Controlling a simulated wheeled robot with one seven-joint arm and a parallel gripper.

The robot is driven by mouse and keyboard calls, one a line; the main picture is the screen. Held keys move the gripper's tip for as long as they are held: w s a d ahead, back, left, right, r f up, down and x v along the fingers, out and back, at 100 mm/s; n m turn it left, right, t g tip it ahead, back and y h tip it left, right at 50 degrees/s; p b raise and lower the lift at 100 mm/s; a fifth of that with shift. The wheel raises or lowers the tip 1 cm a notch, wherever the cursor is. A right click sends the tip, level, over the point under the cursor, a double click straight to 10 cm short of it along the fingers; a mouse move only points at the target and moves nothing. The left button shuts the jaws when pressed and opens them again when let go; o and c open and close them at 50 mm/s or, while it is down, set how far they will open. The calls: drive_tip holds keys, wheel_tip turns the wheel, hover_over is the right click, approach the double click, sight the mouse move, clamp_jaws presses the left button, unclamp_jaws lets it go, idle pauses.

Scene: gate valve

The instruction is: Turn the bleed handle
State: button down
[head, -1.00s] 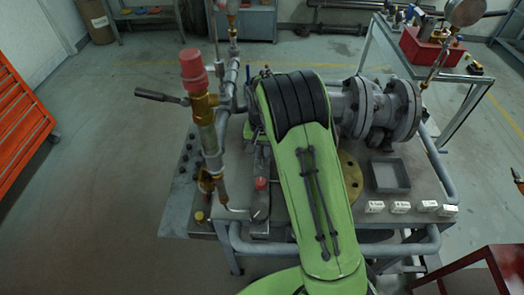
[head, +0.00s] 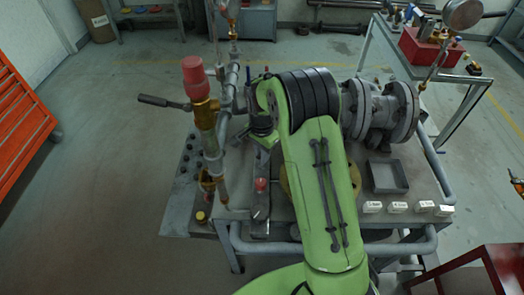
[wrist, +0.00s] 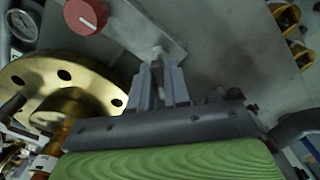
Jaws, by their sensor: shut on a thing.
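A dark lever (head: 163,102) sticks out left from a brass valve (head: 203,115) with a red cap. No label shows whether it is the bleed handle. My gripper (wrist: 160,78) is shut on a small pale grey piece (wrist: 158,56) at its fingertips, by the end of a grey plate (wrist: 130,25) in the wrist view. I cannot tell whether this piece belongs to the bleed handle. A red knob (wrist: 86,15) sits on that plate. In the head view my green arm hides part of the valve, and my gripper shows only as a dark part (head: 262,132).
A brass flange (wrist: 65,80) is close to the left of my gripper in the wrist view. Grey flanged pipe (head: 385,112) and a grey tray (head: 387,176) stand right of my arm. A red-orange cabinet (head: 22,125) is at left, a dark red stand (head: 480,275) at lower right.

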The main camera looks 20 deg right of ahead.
drive_tip(key=m, duration=0.5)
drive_tip(key=shift+m, duration=2.5)
drive_tip(key=shift+r, duration=0.1)
drive_tip(key=c, duration=1.2)
unclamp_jaws()
